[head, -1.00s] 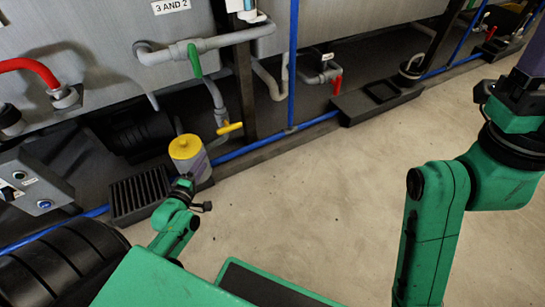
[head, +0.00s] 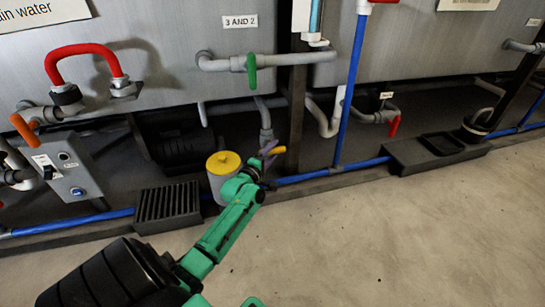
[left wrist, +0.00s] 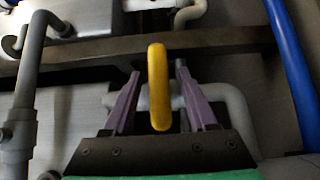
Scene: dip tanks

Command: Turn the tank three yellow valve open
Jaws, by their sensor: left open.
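The yellow valve handle (head: 277,150) sits low on a grey pipe, under the tank wall and beside a dark post. In the left wrist view the handle (left wrist: 158,85) stands upright as a rounded bar between the two purple fingers. My left gripper (head: 267,154) reaches it in the head view. The wrist view shows my left gripper (left wrist: 158,72) open around the handle, with a gap on each side. The valve body behind the handle is mostly hidden. My right gripper is out of view.
A grey canister with a yellow lid (head: 223,163) stands close beside my left forearm. A green handle (head: 251,71) is above, and a red handle (head: 394,126) is to the right. A blue pipe (head: 350,95) runs down nearby. The floor in front is clear.

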